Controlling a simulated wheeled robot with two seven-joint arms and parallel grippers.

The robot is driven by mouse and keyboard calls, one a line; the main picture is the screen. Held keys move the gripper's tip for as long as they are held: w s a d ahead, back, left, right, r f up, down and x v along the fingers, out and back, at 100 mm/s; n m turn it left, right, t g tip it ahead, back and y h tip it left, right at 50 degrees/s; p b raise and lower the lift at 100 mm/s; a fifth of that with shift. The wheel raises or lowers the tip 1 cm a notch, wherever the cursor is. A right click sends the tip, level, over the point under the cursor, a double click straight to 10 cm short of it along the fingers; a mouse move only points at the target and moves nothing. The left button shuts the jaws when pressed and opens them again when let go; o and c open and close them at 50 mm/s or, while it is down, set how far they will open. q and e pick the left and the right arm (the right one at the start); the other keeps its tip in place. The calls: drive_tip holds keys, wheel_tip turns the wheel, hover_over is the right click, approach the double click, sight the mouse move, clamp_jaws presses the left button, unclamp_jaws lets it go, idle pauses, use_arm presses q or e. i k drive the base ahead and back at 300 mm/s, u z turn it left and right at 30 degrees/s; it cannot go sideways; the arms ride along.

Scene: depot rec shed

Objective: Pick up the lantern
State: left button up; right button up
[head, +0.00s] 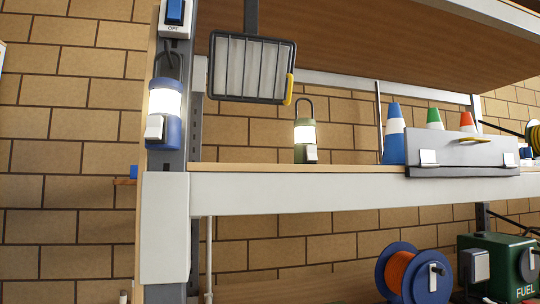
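Two lanterns show in the head view. A blue lantern (164,130) with a lit white middle and a dark loop handle is at the shelf's left upright, below a switch marked OFF. A green lantern (305,147) with a lit top part and a raised loop handle stands upright on the wooden shelf (240,169), right of the upright. Each has a small pale block on its front. Neither of my grippers is in view.
A dark wire-fronted box (252,68) hangs above and left of the green lantern. A grey toolbox (462,156) and several cones (393,137) occupy the shelf's right. An orange-wound blue reel (405,274) and green fuel can (497,262) are below.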

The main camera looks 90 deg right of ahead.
sight(305, 127)
drive_tip(key=z, duration=2.4)
